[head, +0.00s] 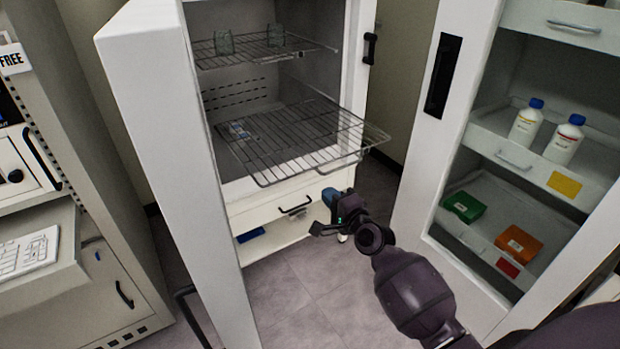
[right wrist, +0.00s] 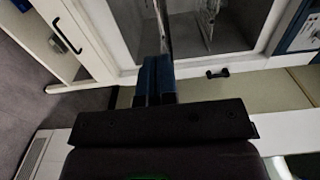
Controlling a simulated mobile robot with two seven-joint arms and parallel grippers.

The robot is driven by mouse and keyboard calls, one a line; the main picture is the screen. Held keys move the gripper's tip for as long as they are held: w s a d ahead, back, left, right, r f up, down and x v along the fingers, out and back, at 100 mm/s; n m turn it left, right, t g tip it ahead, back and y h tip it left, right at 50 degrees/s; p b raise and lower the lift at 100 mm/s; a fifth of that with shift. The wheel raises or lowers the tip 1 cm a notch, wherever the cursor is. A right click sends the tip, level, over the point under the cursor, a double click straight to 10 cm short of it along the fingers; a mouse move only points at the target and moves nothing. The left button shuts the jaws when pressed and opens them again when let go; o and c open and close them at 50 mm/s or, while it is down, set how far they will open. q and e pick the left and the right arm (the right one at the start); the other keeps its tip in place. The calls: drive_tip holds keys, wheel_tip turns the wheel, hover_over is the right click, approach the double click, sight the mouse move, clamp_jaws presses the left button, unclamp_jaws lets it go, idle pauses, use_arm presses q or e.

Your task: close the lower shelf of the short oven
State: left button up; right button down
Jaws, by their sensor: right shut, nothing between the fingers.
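The oven (head: 165,110) stands open in the head view. Its lower wire shelf (head: 290,150) is pulled out, with its front edge well past the opening. The upper wire shelf (head: 255,52) sits further back inside and holds small glass vessels. My right gripper (head: 331,196) is shut and empty. It appears in front of and below the lower shelf's front part, with a visible gap in the picture. Its blue fingers also show pressed together in the right wrist view (right wrist: 155,78). A thin grey edge lies beyond them there; I cannot tell if it touches. My left gripper is not in view.
A drawer with a black handle (head: 295,207) is below the oven chamber. At right, a white cabinet (head: 425,160) holds bottles and boxes on shelves. At left is a bench with a keyboard (head: 28,252). Grey floor (head: 290,285) is clear between them.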

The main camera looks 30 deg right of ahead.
drive_tip(key=w+b, duration=0.1)
drive_tip(key=w, duration=0.8)
drive_tip(key=shift+a, duration=0.35)
drive_tip(key=shift+w, duration=0.1)
